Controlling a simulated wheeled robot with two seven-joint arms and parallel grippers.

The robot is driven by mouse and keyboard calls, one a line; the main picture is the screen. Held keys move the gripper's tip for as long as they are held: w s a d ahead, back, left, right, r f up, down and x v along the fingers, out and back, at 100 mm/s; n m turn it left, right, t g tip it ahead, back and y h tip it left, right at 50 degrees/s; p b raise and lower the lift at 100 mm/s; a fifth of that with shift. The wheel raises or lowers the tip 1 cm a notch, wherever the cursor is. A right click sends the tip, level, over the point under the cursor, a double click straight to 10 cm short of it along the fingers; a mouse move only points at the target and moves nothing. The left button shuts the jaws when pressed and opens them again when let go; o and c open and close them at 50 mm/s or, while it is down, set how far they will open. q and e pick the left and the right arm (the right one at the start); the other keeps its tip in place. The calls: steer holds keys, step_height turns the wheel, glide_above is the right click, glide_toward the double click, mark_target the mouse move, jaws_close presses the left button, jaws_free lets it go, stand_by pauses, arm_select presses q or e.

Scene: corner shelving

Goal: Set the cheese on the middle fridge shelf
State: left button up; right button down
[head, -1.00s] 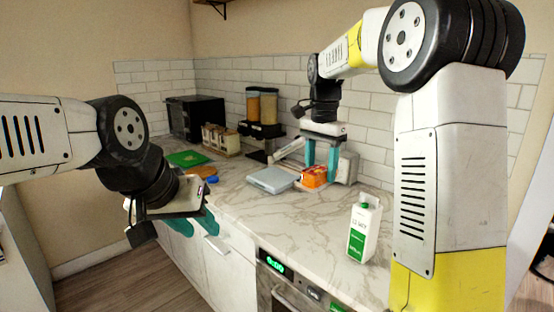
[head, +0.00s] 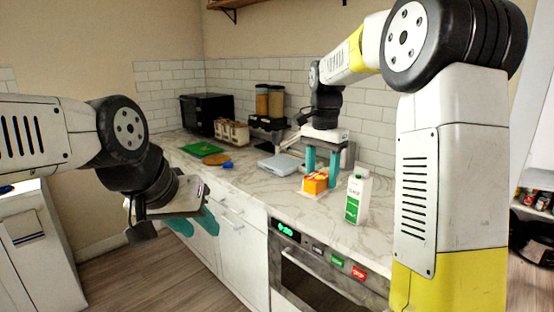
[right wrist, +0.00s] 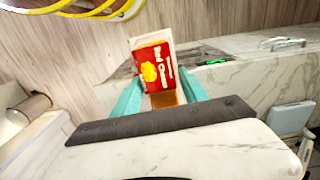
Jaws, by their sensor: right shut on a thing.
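The cheese (head: 313,184) is a small orange and red packet in the head view, between the teal fingers of my right gripper (head: 321,178). In the right wrist view the cheese (right wrist: 153,70) shows a red label with white lettering and a yellow picture, and the right gripper is shut on it. It appears held clear of the counter. My left gripper (head: 210,228) is empty, its teal fingers apart, in front of the counter's cabinets. No middle fridge shelf can be made out for sure.
A white and green carton (head: 357,197) stands on the marble counter (head: 265,190) close to the cheese. An oven (head: 310,275) is below. A shelf with jars (head: 535,200) shows at the right edge. Open wooden floor (head: 150,275) lies left of the counter.

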steer(key=s+d+f+n, duration=0.2)
steer(key=f+n, duration=0.2)
steer(key=f, duration=0.9)
steer(key=s+d+f+n, duration=0.1)
steer(key=f+n, duration=0.3)
steer(key=f, duration=1)
steer(key=shift+s+d+f+n, duration=0.25)
steer(key=shift+s+d+n, duration=0.05)
steer(key=shift+s+d, duration=0.1)
steer(key=shift+w+d, duration=0.1)
